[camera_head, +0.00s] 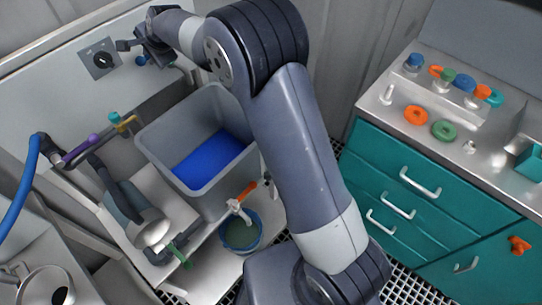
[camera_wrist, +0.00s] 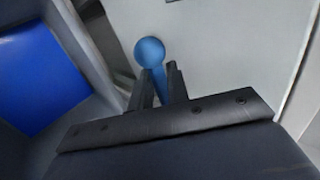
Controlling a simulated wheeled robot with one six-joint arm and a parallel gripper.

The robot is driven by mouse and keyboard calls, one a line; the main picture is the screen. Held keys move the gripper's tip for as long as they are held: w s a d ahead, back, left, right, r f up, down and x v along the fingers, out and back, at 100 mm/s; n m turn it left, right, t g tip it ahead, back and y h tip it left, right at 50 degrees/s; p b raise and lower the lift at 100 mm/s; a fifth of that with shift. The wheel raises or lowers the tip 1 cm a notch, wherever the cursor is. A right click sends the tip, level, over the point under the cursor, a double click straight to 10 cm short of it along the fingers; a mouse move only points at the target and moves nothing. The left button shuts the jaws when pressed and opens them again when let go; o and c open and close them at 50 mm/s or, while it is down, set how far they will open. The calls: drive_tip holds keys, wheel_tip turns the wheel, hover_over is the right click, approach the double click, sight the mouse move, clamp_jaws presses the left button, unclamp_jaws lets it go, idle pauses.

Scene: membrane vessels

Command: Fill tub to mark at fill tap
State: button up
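The grey tub (camera_head: 190,120) stands below the wall panel in the head view, with blue liquid (camera_head: 212,158) in it. The liquid surface lies well below the rim, and I cannot make out a mark. The blue liquid also shows at the left of the wrist view (camera_wrist: 35,80). My gripper (camera_head: 142,49) is at the panel, behind and above the tub. In the wrist view, its two dark fingers (camera_wrist: 160,88) close around the stem of a blue ball-ended handle (camera_wrist: 149,51). The tap's spout is hidden or too small to tell.
Pipes with a purple handle (camera_head: 82,150) and a blue hose (camera_head: 20,195) lie left of the tub. A small bucket (camera_head: 240,235) stands in front. Teal drawers (camera_head: 400,185) are at right.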

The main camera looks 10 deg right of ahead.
clamp_jaws()
drive_tip(key=shift+r+p, duration=0.2)
drive_tip(key=shift+p, duration=0.65)
drive_tip(key=shift+w+f+m+h+p, duration=0.1)
drive_tip(key=shift+m+h+p, duration=0.2)
drive_tip(key=shift+m+p, duration=0.1)
drive_tip(key=o, duration=0.5)
unclamp_jaws()
drive_tip(key=shift+a+f, duration=0.1)
drive_tip(key=b+v, duration=0.1)
drive_tip(key=v, duration=0.9)
drive_tip(key=shift+s, duration=0.3)
